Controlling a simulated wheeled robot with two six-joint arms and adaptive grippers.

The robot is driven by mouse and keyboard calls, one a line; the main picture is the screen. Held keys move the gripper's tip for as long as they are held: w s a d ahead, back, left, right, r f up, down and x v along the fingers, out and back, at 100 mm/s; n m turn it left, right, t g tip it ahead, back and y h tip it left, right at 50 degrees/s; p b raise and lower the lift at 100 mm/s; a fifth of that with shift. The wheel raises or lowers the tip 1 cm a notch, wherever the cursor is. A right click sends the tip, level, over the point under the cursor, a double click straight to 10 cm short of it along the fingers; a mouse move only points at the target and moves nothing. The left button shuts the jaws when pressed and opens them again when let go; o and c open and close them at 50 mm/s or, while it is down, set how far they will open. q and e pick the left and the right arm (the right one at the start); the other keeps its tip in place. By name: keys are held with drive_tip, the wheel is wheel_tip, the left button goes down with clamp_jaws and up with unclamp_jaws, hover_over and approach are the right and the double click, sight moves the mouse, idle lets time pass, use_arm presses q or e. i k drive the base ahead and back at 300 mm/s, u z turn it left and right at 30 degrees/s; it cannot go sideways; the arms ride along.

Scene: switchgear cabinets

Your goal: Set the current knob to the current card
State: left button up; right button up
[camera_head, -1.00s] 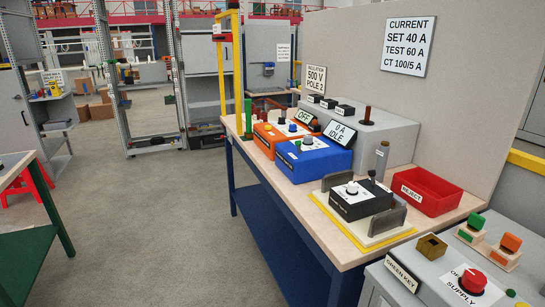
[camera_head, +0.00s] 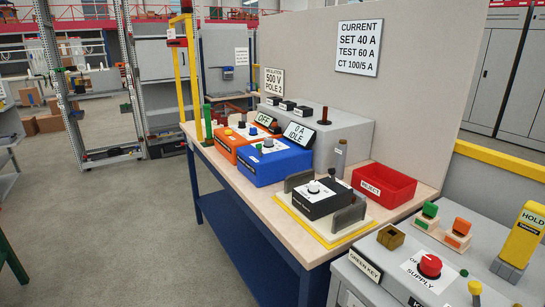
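The current card (camera_head: 358,47) hangs on the grey panel above the bench and reads "CURRENT SET 40 A, TEST 60 A, CT 100/5 A". A black box (camera_head: 325,204) with a white knob (camera_head: 314,187) stands on a yellow-edged plate (camera_head: 337,233) between two dark upright plates. Which number the white knob points at is too small to read. A blue box (camera_head: 268,166) with a grey knob (camera_head: 268,144) has a display (camera_head: 300,133) reading "0 A IDLE". No label in view clearly names the current knob. Neither of my grippers is in view.
An orange box (camera_head: 236,149) stands beside the blue box. A red reject bin (camera_head: 384,185) sits right of the black box. A grey supply cabinet (camera_head: 365,277) with a red knob (camera_head: 430,265) stands front right. The floor (camera_head: 120,235) left of the bench is clear.

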sight(268, 142)
drive_tip(key=u, duration=0.5)
drive_tip(key=k, duration=0.95)
drive_tip(key=u, duration=1.2)
drive_tip(key=i, duration=1.85)
drive_tip(key=z, duration=1)
drive_tip(key=i, duration=0.9)
drive_tip(key=z, duration=0.8)
